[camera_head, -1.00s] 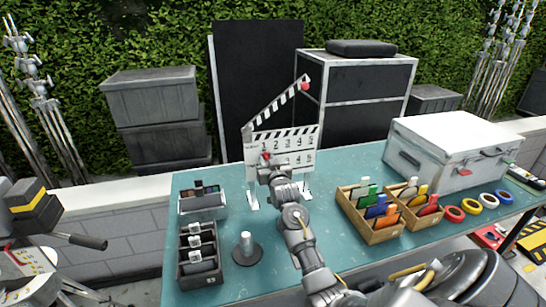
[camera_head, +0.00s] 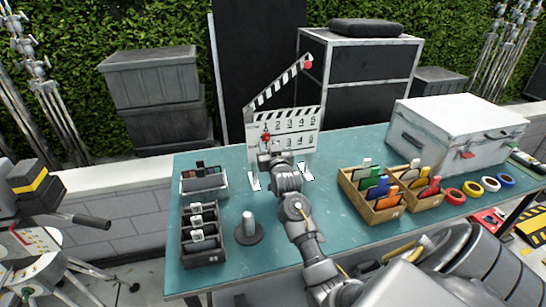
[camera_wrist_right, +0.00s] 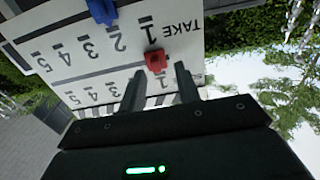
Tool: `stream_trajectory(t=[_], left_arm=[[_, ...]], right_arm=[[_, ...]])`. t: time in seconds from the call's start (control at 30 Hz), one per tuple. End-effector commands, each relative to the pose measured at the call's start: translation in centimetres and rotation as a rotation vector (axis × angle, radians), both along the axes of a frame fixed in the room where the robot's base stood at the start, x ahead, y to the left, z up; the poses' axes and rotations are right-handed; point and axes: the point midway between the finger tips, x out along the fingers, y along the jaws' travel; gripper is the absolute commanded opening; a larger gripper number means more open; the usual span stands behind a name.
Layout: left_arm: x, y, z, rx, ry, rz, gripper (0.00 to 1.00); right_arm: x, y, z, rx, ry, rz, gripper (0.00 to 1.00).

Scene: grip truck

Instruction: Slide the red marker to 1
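The white clapperboard (camera_head: 312,138) with rows of numbers 1 to 5 stands upright on the table. In the right wrist view the board (camera_wrist_right: 62,62) appears upside down. The red marker (camera_wrist_right: 156,61) sits on it in the column of 1s, between the two rows' 1s; it also shows small in the head view (camera_head: 266,136). A blue marker (camera_wrist_right: 102,11) is near the 2 in the TAKE row. My right gripper (camera_wrist_right: 160,72) is open, its fingertips apart, with the red marker between or just beyond them; contact cannot be told. My left gripper is not in view.
Left of the right arm stand a dark round-based post (camera_head: 249,228) and dark trays (camera_head: 203,258). Right of it are wooden boxes of coloured cards (camera_head: 375,215), tape rings (camera_head: 489,184) and a white case (camera_head: 435,140). Table between is fairly clear.

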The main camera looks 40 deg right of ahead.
Motion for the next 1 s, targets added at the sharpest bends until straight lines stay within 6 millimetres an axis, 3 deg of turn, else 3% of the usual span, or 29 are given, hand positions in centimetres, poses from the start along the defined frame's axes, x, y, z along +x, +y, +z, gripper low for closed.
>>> stream_trajectory(t=[0.2,0.4,1.0], left_arm=[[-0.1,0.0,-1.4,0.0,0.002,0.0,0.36],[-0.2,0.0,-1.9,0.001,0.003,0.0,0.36],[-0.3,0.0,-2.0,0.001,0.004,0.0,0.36]], right_arm=[[-4.1,1.8,-0.3,0.0,0.0,0.0,0.33],[-6.5,2.9,-0.1,0.001,-0.001,0.0,0.33],[-7.1,3.2,0.0,0.0,0.0,0.0,0.33]])
